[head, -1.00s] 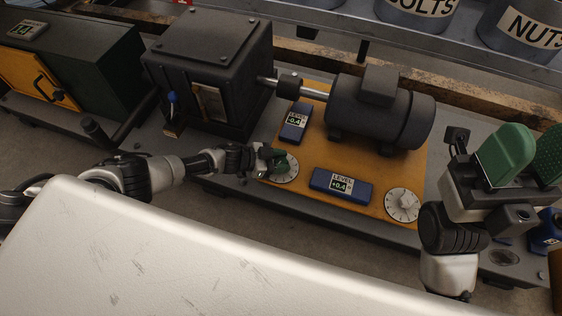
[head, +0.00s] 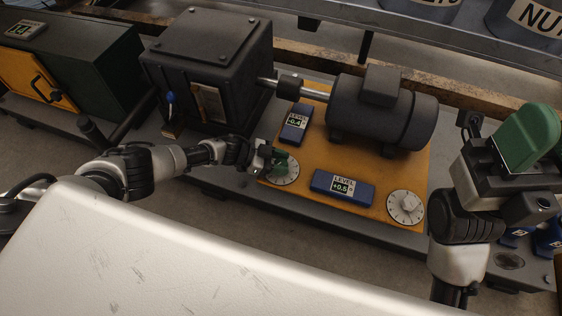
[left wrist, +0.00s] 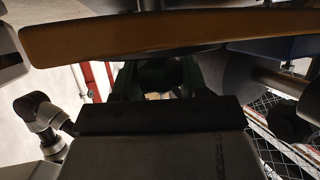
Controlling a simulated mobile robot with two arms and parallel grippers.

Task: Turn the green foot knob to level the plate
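The orange plate (head: 375,188) lies on the grey bench and bears a dark motor (head: 382,112). Its edge crosses the top of the left wrist view (left wrist: 160,34). My left gripper (head: 272,158) is at the white foot dial (head: 287,177) on the plate's front left corner. Its green fingers cover the knob there, so I cannot make out the knob's colour. In the left wrist view the fingers (left wrist: 158,78) stand either side of something dark; their grip is unclear. Two blue level displays sit on the plate: the left (head: 296,123) seems to read -0.4, the front (head: 342,186) +0.5. My right gripper (head: 548,140) is raised, open and empty, partly out of frame.
A second dial with a pale knob (head: 406,206) is at the front right corner. A black gearbox (head: 207,72) stands left of the plate, joined to the motor by a shaft (head: 318,94). A dark crank handle (head: 125,125) is left of it. A NUTS bin (head: 530,35) stands behind.

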